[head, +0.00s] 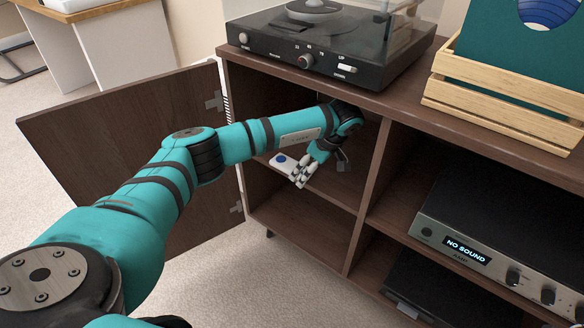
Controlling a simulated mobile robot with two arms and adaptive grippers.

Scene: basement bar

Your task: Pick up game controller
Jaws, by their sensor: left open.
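A white game controller (281,158) with a blue round patch lies on the middle shelf in the left compartment of the wooden cabinet (362,215). My left arm reaches into this compartment from the left. My left gripper (299,177) is open, its pale fingertips low over the right end of the controller. The fingers hide part of that end, and I cannot tell whether they touch it. My right gripper is not in view.
The cabinet door (110,150) stands open at the left. A turntable (325,50) and a wooden crate (505,85) sit on top. An amplifier (500,240) fills the right compartment. The lower left compartment looks empty.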

